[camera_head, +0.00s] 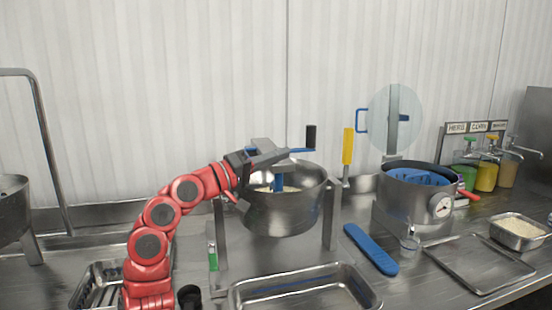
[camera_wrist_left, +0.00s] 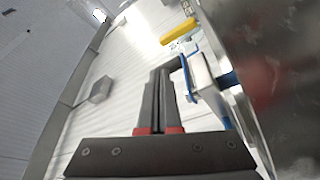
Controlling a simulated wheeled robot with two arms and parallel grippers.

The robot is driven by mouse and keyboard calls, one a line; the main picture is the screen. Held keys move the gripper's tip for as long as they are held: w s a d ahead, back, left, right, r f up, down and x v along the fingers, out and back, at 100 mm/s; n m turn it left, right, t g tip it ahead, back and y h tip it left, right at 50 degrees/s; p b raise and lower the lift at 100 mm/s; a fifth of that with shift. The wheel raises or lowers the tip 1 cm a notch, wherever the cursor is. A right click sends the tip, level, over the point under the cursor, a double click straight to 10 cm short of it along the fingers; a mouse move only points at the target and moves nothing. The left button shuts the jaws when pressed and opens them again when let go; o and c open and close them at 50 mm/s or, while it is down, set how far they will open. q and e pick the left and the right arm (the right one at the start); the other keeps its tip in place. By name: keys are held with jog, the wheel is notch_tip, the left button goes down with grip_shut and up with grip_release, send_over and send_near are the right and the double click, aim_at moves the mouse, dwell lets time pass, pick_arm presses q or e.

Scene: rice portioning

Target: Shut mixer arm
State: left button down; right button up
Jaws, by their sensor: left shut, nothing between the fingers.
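The mixer bowl (camera_head: 290,212) is a steel pan on a frame, with some pale grains inside. The mixer arm shows as a grey block (camera_head: 263,144) above the bowl, with a blue shaft reaching into it. A blue rod with a black grip (camera_head: 311,138) sticks out to the right. My left gripper (camera_head: 284,153) is shut and empty over the bowl, close to the arm; contact cannot be told. In the left wrist view its closed fingers (camera_wrist_left: 160,85) are beside a white and blue part (camera_wrist_left: 205,85). My right gripper is not in view.
A yellow-handled lever (camera_head: 348,147) stands right of the bowl. A steel pot with blue insert (camera_head: 412,205), a blue utensil (camera_head: 371,249), an empty tray (camera_head: 300,294), a flat tray (camera_head: 478,266) and a rice pan (camera_head: 519,240) share the counter. Sauce dispensers (camera_head: 486,177) stand far right.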

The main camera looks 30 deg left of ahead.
pick_arm(q)
jog(key=s+d+r+b, duration=0.1)
jog(key=s+d+r, duration=0.1)
jog(key=s+d, duration=0.2)
jog(key=s+d+r+b, duration=0.2)
jog(key=s+d, duration=0.2)
jog(key=s, duration=0.5)
jog(key=shift+s+r, duration=0.25)
jog(key=shift+s, duration=0.15)
